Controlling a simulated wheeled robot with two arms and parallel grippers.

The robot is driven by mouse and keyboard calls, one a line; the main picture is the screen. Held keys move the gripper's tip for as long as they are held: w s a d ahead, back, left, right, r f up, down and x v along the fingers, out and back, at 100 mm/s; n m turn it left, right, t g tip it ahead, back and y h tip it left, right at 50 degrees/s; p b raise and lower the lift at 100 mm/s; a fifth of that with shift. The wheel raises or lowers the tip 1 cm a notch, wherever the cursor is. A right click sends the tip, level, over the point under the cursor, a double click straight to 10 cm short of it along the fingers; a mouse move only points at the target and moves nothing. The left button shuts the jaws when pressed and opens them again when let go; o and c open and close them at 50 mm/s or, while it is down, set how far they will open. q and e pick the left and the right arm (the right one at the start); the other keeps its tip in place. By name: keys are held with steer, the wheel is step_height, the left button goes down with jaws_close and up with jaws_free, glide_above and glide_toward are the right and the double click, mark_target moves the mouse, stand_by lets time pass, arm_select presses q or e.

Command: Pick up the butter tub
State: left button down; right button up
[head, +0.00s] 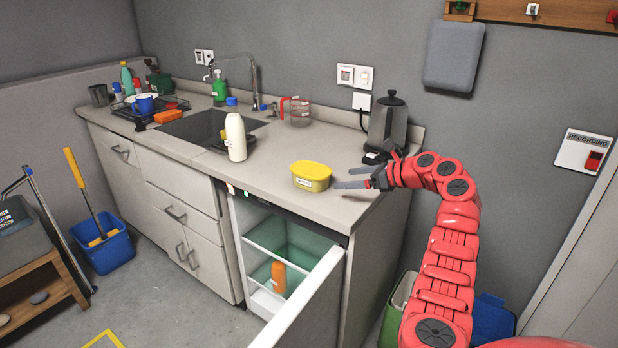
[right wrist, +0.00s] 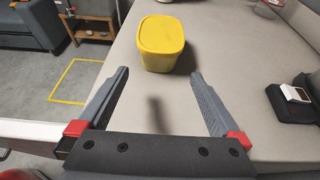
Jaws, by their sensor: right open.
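The yellow butter tub (head: 311,176) with a lid and a small label stands upright on the counter, near its front edge. In the right wrist view the tub (right wrist: 161,43) lies ahead of the fingertips, between their lines. My right gripper (head: 346,178) is just to the right of the tub, open and empty, its two grey fingers pointing toward it. The gripper also shows in the right wrist view (right wrist: 159,74), with a gap of bare counter between its fingers. My left gripper is not in view.
A white bottle (head: 235,137) stands left of the tub, by the sink (head: 200,128). A kettle (head: 388,125) stands behind my right gripper. Below the counter, an open fridge door (head: 300,305) juts out. The counter around the tub is clear.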

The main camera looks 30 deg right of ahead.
mark_target(328, 180)
steer(key=x, duration=0.7)
steer(key=b+x, duration=0.1)
steer(key=x, duration=0.2)
steer(key=shift+a+f, duration=0.1)
steer(key=shift+a, duration=0.05)
steer(key=shift+w+a+f+b, duration=0.15)
steer(key=shift+w+a+b, duration=0.15)
steer(key=shift+w+b, duration=0.4)
steer(key=shift+s, duration=0.15)
steer(key=c, duration=1.3)
